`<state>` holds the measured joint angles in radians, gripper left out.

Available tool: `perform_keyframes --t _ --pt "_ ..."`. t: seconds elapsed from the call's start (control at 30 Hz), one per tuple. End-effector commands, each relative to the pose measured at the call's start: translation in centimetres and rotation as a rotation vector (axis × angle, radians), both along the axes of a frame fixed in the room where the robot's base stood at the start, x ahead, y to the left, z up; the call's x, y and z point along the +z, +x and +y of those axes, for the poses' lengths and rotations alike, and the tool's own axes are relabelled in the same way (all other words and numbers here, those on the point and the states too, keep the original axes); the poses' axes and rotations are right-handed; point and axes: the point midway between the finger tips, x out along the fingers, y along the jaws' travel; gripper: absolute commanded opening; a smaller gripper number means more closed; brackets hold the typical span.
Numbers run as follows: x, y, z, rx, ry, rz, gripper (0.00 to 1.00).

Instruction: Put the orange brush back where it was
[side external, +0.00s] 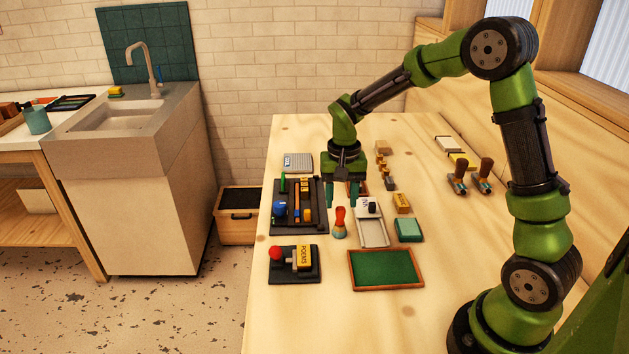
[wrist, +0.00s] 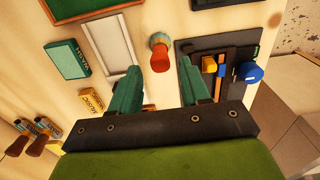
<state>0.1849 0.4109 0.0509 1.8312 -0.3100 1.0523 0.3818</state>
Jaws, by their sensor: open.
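The orange brush (side external: 340,221) stands upright on the wooden table, with an orange handle on top and a pale and teal lower part. In the wrist view its orange handle top (wrist: 159,53) shows just beyond the gap between my fingertips. My gripper (side external: 343,197) points down behind the brush, with its two teal fingers apart and nothing between them. The fingers also show in the wrist view (wrist: 159,75). The black tray (side external: 318,228) of tools is left of the brush. I cannot tell which place the brush came from.
A white tray (side external: 374,237) stands close right of the brush. A green board (side external: 387,268) lies in front, and a small black tray (side external: 313,276) with a red knob and a POEMS block is front left. A teal box (side external: 409,230) and two wooden-handled tools (side external: 482,177) are further right.

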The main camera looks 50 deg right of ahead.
Motion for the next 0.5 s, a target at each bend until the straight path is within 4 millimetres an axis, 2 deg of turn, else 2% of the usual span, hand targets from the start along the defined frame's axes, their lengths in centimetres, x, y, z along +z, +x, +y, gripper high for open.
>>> perform_keyframes --t 0.03,0.1,0.37,0.5 --pt "1.2 0.1 0.0 0.001 -0.002 -0.005 0.46" --pt "2.4 0.0 0.0 0.000 -0.001 -0.004 0.46" --pt "5.2 -0.2 0.2 0.006 0.000 -0.010 0.46" --pt "7.9 -1.7 1.5 0.054 0.007 -0.082 0.46"
